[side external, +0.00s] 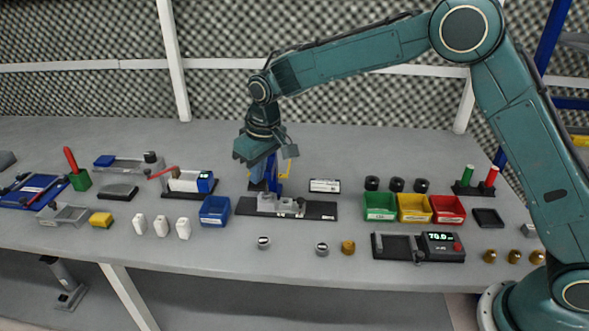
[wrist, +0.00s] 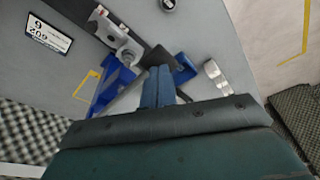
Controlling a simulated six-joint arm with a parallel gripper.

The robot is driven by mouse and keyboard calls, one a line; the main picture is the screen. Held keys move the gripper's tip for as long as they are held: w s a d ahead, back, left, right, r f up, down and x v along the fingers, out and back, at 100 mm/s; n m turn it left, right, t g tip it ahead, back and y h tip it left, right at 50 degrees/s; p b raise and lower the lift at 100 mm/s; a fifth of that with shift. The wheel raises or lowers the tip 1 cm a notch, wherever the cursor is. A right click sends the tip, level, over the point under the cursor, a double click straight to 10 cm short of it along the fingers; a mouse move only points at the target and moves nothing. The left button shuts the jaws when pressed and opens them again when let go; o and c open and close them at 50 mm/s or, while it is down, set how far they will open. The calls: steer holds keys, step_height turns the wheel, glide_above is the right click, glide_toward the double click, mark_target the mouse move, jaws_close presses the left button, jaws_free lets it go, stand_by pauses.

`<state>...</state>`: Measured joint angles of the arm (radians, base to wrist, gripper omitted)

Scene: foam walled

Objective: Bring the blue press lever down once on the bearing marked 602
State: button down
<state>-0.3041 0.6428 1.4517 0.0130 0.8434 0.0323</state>
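The blue press (side external: 271,178) stands on a dark base plate (side external: 320,210), partly hidden behind my gripper (side external: 270,160). In the wrist view its blue frame (wrist: 112,88) is left of my fingers, and a dark-ended blue part (wrist: 186,66), perhaps the lever, is just right of them. My gripper (wrist: 157,72) points down at the press top; its two fingers look together, with nothing clearly between them. Contact with the lever cannot be told. A grey fixture (side external: 288,204) with a round metal piece (wrist: 126,57) sits by the press. A card (wrist: 48,34) reads 602 upside down.
Two loose metal bearings (side external: 264,242) (side external: 321,248) and a brass piece (side external: 348,247) lie in front. A blue bin (side external: 215,210) is left; green (side external: 380,206), yellow (side external: 414,207) and red (side external: 447,208) bins are right. The front table strip is mostly clear.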

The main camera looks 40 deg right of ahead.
steer(key=shift+s+f, duration=0.15)
steer(key=shift+f, duration=0.05)
steer(key=w+v, duration=0.2)
steer(key=v, duration=0.9)
steer(key=shift+w+a+r, duration=0.25)
steer(key=shift+a, duration=0.05)
stand_by(0.8)
steer(key=s+d+r+m+t, duration=0.1)
steer(key=s+d+r, duration=0.4)
steer(key=s, duration=0.4)
steer(key=s+d+r+m+t, duration=0.1)
steer(key=s+d+r, duration=0.3)
steer(key=s+d, duration=0.3)
steer(key=s+d+f, duration=0.2)
steer(key=s+f, duration=0.1)
steer(key=s, duration=0.7)
steer(key=s+d+f+m+t, duration=0.1)
steer(key=s+d+f, duration=0.1)
steer(key=s, duration=0.8)
steer(key=shift+s+d+f+h, duration=0.3)
steer(key=shift+d+f, duration=0.1)
steer(key=shift+f, duration=0.25)
